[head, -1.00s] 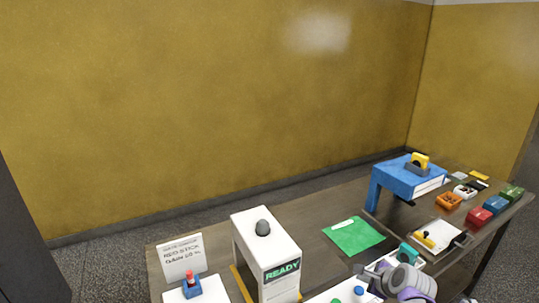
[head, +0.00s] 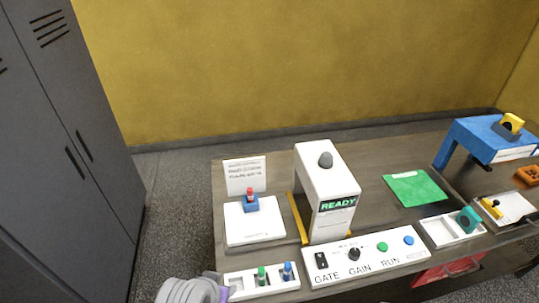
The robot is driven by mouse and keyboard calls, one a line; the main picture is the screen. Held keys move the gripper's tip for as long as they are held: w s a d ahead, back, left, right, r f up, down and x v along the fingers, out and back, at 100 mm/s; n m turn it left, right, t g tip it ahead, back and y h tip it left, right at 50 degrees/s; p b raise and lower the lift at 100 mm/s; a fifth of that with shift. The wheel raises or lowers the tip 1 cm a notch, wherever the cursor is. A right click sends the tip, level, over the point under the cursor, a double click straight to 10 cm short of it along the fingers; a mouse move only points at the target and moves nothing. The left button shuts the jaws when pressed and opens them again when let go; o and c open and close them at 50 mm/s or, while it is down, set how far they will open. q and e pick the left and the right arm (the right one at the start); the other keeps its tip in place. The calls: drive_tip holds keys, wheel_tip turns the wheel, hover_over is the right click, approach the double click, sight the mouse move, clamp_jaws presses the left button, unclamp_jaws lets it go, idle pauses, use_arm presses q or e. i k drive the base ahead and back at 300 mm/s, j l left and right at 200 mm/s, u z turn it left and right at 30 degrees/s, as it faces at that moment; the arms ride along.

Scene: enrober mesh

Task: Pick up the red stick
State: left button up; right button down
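The red stick (head: 249,192) stands upright in a small blue holder (head: 251,206). The holder rests on a white pad (head: 254,230) at the left end of the table, in front of a white printed card (head: 245,175). My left gripper (head: 226,291), grey and purple, is only partly in view at the bottom edge. It is near the left end of a white tray, in front of the white pad and apart from the red stick. Its fingers are too cut off to show whether they are open. My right gripper is not in view.
The white tray (head: 236,282) holds a green stick (head: 262,276) and a blue stick (head: 287,271). A white machine (head: 325,190) reading READY stands right of the pad. A control panel (head: 341,273) lies in front. Grey lockers (head: 60,160) stand at left.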

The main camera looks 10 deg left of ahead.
sight(250, 194)
drive_tip(key=k+j+u, duration=0.2)
drive_tip(key=k+j, duration=0.25)
drive_tip(key=k+j+u, duration=0.2)
drive_tip(key=k+j, duration=0.15)
drive_tip(key=j, duration=0.2)
drive_tip(key=i+l, duration=0.1)
drive_tip(key=i, duration=0.75)
drive_tip(key=l, duration=0.05)
